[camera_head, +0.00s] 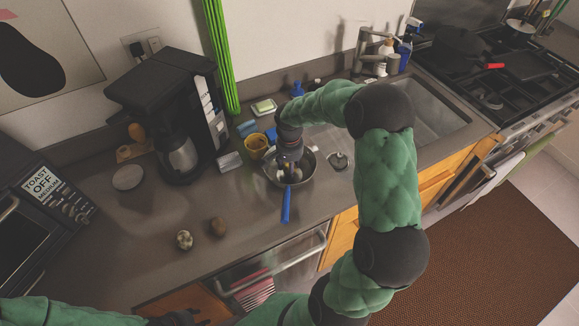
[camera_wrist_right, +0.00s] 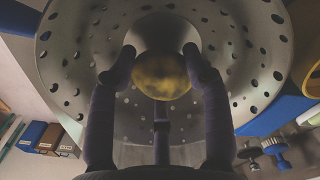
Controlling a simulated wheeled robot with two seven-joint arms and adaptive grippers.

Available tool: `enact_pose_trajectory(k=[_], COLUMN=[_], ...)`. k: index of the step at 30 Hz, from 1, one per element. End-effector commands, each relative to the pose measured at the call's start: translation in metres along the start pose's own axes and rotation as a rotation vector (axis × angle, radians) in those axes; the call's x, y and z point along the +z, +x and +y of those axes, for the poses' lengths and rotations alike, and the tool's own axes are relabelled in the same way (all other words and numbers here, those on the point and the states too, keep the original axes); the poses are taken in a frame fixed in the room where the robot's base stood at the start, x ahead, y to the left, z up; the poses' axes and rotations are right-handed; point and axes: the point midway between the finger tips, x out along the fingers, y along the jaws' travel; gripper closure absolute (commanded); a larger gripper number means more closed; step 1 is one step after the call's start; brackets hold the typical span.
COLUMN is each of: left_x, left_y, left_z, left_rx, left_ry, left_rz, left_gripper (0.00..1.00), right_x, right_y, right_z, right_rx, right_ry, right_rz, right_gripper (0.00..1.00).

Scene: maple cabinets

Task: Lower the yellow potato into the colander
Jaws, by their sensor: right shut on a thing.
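In the head view the colander, with a blue handle (camera_head: 286,205), sits on the counter left of the sink.
A yellow cup (camera_head: 257,146) stands just left behind the colander. The coffee maker (camera_head: 172,105) is farther left, the sink (camera_head: 425,105) to the right. The front-left counter is mostly clear.

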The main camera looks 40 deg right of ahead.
Motion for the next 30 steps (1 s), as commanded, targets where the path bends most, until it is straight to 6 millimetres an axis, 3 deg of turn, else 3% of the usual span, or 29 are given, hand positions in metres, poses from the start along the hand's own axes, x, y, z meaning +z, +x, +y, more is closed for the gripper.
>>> enact_pose_trajectory(k=[30], left_x=[0.0], left_y=[0.009], left_z=[-0.003], left_rx=[0.0], left_ry=[0.0], left_rz=[0.0], left_gripper=[0.6], right_x=[0.0], right_y=[0.013], right_z=[0.0], right_rx=[0.0], right_ry=[0.0], right_rz=[0.0], right_gripper=[0.85])
